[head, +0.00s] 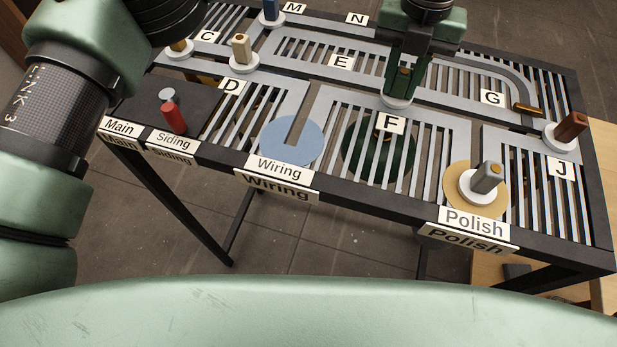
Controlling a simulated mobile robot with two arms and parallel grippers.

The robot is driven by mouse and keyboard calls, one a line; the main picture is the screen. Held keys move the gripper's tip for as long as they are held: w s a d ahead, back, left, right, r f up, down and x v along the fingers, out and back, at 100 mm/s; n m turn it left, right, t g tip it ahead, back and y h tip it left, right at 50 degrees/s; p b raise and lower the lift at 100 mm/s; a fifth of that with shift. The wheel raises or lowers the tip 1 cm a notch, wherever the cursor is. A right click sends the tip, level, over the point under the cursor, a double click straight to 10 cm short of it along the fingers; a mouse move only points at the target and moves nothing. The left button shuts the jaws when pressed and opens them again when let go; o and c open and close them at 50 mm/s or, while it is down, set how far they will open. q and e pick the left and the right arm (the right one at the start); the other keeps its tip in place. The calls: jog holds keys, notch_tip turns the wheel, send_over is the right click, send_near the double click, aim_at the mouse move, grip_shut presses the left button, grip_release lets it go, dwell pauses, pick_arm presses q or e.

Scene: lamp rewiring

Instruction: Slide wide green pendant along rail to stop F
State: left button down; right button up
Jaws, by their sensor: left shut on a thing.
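The wide green pendant shows as a dark green round shade (375,155) hanging under the slatted rail table. Its white collar (397,101) sits on the rail, just above the F label (390,122). My left gripper (403,84) reaches down from the top and is shut on the pendant's dark green peg, which its fingers largely hide. The slats partly cover the shade. My right gripper is not in view.
A beige peg (240,47) stands near D, a brown one (571,127) near J, a grey one (485,178) by Polish. A blue disc (292,150) lies by Wiring. A red cylinder (172,117) stands by Siding. An orange-brown bar (528,110) lies near G.

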pick_arm(q)
jog(key=shift+s+d, duration=0.1)
jog(key=shift+d, duration=0.15)
jog(key=c, duration=1.1)
grip_release()
jog(key=shift+a, duration=0.3)
